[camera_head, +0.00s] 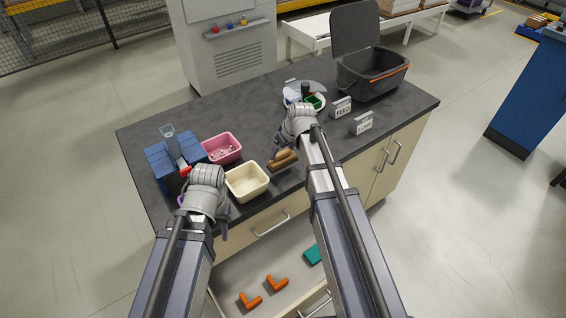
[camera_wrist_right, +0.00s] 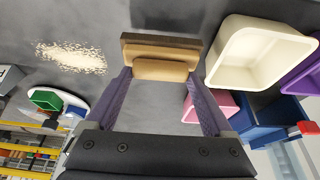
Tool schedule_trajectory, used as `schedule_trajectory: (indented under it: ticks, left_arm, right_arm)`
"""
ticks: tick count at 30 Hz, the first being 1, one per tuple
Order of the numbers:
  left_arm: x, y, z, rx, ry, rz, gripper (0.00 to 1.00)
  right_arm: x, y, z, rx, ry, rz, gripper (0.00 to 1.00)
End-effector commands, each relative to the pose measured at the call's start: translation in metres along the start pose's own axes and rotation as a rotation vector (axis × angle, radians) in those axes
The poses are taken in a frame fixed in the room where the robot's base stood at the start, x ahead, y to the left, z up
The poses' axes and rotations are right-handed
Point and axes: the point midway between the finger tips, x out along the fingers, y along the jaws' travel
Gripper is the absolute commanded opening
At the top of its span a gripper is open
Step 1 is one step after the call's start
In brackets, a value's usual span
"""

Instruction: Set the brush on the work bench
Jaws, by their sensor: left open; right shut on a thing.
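The brush (camera_head: 283,158), with a tan wooden body and a dark edge, is held over the near part of the dark work bench (camera_head: 250,103). In the right wrist view the brush (camera_wrist_right: 160,62) lies between the purple fingertips of my right gripper (camera_wrist_right: 160,80), which is shut on it. Whether the brush touches the bench top is unclear. My left gripper (camera_head: 204,213) is open and empty by the bench's front left edge, left of the cream bin; its fingers are partly hidden by the wrist.
A cream bin (camera_head: 247,182) and pink bin (camera_head: 222,149) stand left of the brush, near a blue box (camera_head: 160,161). Pale crumbs (camera_wrist_right: 72,57) lie on the bench. Signs (camera_head: 362,123) and a dark bin (camera_head: 352,84) stand right. An open drawer (camera_head: 285,275) juts out below.

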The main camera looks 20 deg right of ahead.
Motion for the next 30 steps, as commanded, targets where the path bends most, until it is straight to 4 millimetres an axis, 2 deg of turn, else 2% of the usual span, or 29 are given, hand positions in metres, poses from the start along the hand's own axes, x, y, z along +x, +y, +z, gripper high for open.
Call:
schedule_trajectory:
  ticks: [5, 15, 27, 28, 30]
  left_arm:
    - [0.003, 0.0, 0.0, 0.0, 0.0, 0.0, 0.44]
    - [0.039, 0.004, -0.002, 0.0, 0.0, 0.0, 0.44]
    - [0.041, 0.004, -0.002, 0.0, 0.0, 0.0, 0.44]
    - [0.04, 0.004, -0.002, 0.0, 0.0, 0.0, 0.44]
    - [0.039, 0.004, -0.002, 0.0, 0.0, 0.0, 0.44]
  right_arm:
    - [0.003, 0.0, 0.001, 0.0, 0.0, 0.0, 0.0]
    - [0.036, 0.0, 0.015, 0.0, 0.0, 0.0, 0.0]
    - [0.038, 0.0, 0.016, 0.0, 0.0, 0.0, 0.0]
    - [0.038, 0.0, 0.015, 0.0, 0.0, 0.0, 0.88]
    - [0.036, 0.0, 0.015, 0.0, 0.0, 0.0, 0.95]
